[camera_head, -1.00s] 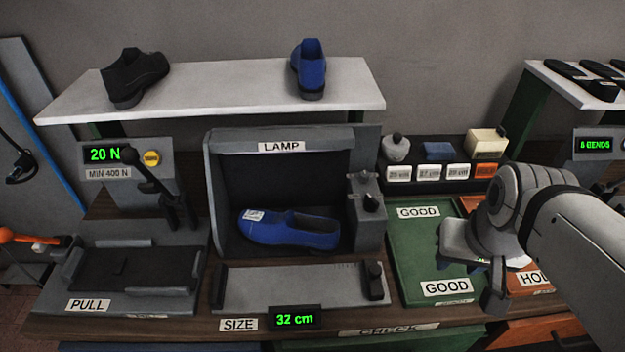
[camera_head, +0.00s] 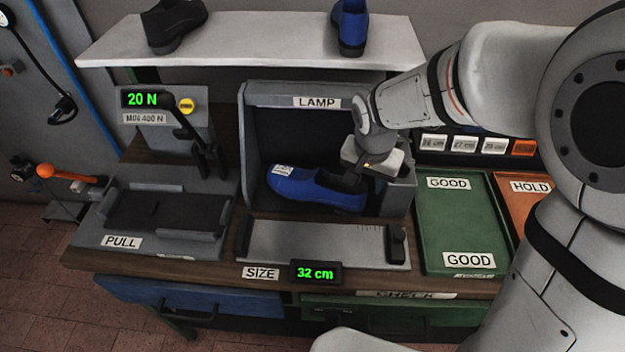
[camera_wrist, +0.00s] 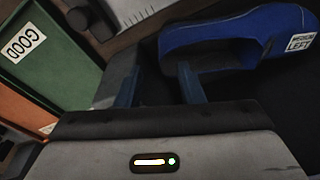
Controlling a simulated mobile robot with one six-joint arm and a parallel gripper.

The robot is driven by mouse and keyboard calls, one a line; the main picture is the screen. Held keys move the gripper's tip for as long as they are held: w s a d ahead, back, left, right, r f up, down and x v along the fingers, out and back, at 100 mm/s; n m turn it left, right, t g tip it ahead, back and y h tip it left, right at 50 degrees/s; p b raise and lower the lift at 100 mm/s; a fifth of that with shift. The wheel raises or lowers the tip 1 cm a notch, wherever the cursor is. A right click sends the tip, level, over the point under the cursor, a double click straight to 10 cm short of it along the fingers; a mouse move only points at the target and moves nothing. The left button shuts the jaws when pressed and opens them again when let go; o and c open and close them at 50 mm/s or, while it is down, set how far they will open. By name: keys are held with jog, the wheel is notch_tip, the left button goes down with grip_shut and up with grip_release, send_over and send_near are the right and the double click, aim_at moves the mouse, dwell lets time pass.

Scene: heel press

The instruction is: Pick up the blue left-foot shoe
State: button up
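The blue left-foot shoe (camera_head: 305,188) lies under the lamp hood, toe to the left, with a white tag on its toe. In the wrist view, the blue shoe (camera_wrist: 240,32) has a tag reading "MEDIUM LEFT". My gripper (camera_head: 362,178) is at the shoe's heel end, on the right, and hides part of it. In the wrist view, my gripper's two fingers (camera_wrist: 160,88) stand apart, just short of the heel and opening. Nothing shows held between them; I cannot tell whether they touch the shoe.
The lamp hood (camera_head: 262,130) encloses the shoe at back and left. A size gauge (camera_head: 310,242) reading 32 cm lies in front. Green GOOD (camera_head: 450,220) and orange HOLD (camera_head: 510,205) trays are at right. Another blue shoe (camera_head: 350,28) and a black shoe (camera_head: 178,25) stand on the shelf.

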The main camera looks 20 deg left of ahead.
aim_at(365, 191)
jog(key=shift+w+f+p, duration=0.25)
jog(key=shift+f, duration=0.85)
jog(key=shift+w+f+p, duration=0.2)
jog(key=shift+f, duration=0.9)
jog(key=shift+w+f+p, duration=0.25)
jog(key=shift+f, duration=0.85)
grip_shut()
